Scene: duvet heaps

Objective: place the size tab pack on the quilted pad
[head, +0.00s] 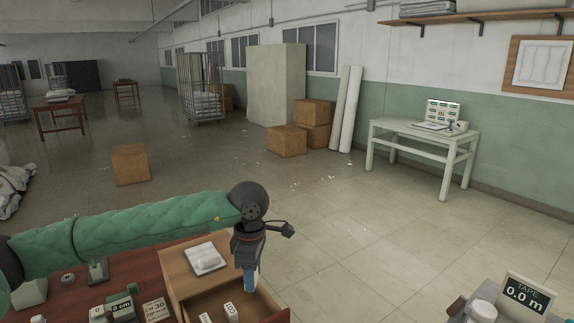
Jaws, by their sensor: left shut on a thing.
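My left gripper (250,284), at the end of the green quilted sleeve, points down over the open drawer (262,306) of a wooden unit. It is shut on a narrow blue thing (250,280), which I take as the size tab pack; its lower end is down at the drawer, and the jaws hide part of it. A white pad (206,259), likely the quilted pad, lies on the unit's top, just left of the gripper and apart from it. My right gripper is not in view.
Several small instruments (121,307) crowd the dark red table at left. A tape display (526,296) stands at lower right. Cardboard boxes (130,165) and a pale green table (424,133) stand beyond open floor.

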